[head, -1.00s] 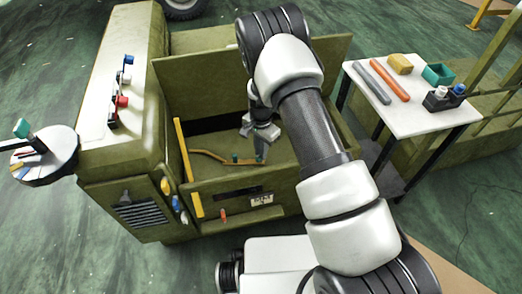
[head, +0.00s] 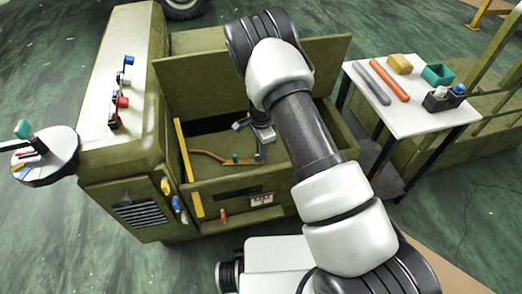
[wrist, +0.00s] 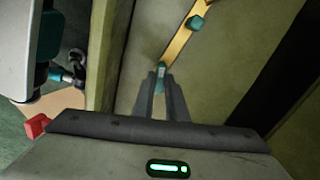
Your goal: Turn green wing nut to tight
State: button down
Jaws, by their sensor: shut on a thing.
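Inside the open olive bin a yellow bar (head: 210,155) runs along the floor near the front wall. It carries two small green fittings. One green fitting (head: 235,157) stands free on the bar; it also shows in the wrist view (wrist: 197,23). The other, a green wing nut (wrist: 161,70), is at the bar's end between my fingertips. My gripper (wrist: 160,84) points down and is shut on this wing nut; it shows in the head view (head: 260,156) too. The fingers hide much of the nut, so I cannot tell how tight it is.
The bin's raised lid (head: 250,75) stands behind my arm, and its front wall is close to the gripper. A white side table (head: 405,115) at right holds tools and small boxes. A round tray (head: 62,150) is at far left.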

jog(key=shift+s, duration=0.1)
jog(key=c, duration=1.8)
grip_release()
jog(key=shift+o, duration=0.2)
notch_tip(320, 180, up, 17)
jog(key=p, duration=0.4)
jog(key=shift+r, duration=0.2)
